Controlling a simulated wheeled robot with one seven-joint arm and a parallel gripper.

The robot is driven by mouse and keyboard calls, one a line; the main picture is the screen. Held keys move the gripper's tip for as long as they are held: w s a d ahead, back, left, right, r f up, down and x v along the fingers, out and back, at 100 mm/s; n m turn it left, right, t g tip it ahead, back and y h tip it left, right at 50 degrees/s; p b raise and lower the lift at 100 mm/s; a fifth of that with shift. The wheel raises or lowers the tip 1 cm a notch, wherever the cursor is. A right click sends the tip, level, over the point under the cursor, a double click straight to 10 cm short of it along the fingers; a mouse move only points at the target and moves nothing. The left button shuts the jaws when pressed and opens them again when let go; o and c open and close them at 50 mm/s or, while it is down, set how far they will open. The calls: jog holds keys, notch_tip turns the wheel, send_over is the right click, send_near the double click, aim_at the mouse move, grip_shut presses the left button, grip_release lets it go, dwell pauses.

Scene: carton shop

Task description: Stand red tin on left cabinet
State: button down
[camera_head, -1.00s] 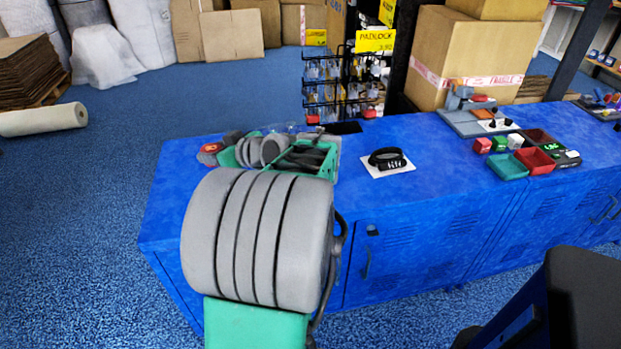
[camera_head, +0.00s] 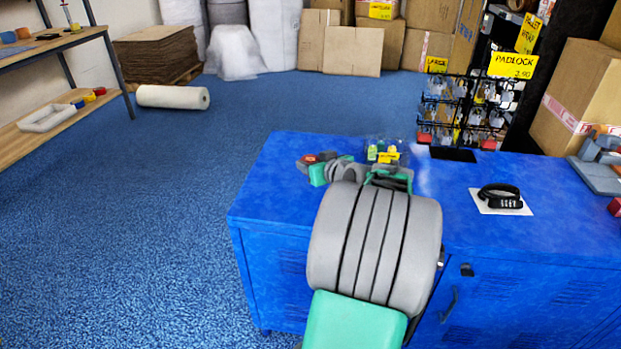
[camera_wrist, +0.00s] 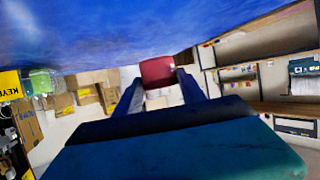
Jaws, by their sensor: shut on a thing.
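The red tin (camera_wrist: 157,72) is between the two fingertips of my gripper (camera_wrist: 160,82) in the wrist view, with the blue top close to it. In the head view only a small dark red part of the tin (camera_head: 309,159) shows by my gripper (camera_head: 318,167); my arm hides much of the area. The left cabinet (camera_head: 268,190) is the blue one beneath my gripper, which is over the left part of its top. I cannot tell whether the tin touches the top.
A clear box with yellow and green items (camera_head: 384,151) stands near the back edge, close to my arm. A black lock on a white card (camera_head: 500,198) lies to the right. A padlock rack (camera_head: 465,115) stands behind. The cabinet's left top is largely clear.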

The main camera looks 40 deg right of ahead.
jog(key=f, duration=0.2)
jog(key=w+f+b, duration=0.1)
jog(key=f, duration=0.1)
jog(key=shift+a, duration=0.15)
jog(key=shift+f+b, duration=0.3)
jog(key=shift+f, duration=0.05)
jog(key=c, duration=0.7)
grip_release()
jog(key=shift+r, duration=0.1)
jog(key=shift+r+p, duration=0.3)
jog(key=shift+p, duration=0.15)
jog(key=p+v, duration=0.1)
jog(key=v, duration=1)
jog(key=shift+f, duration=0.2)
jog(key=shift+s+a+r, duration=0.15)
jog(key=shift+s+a, duration=0.1)
jog(key=shift+s, duration=0.2)
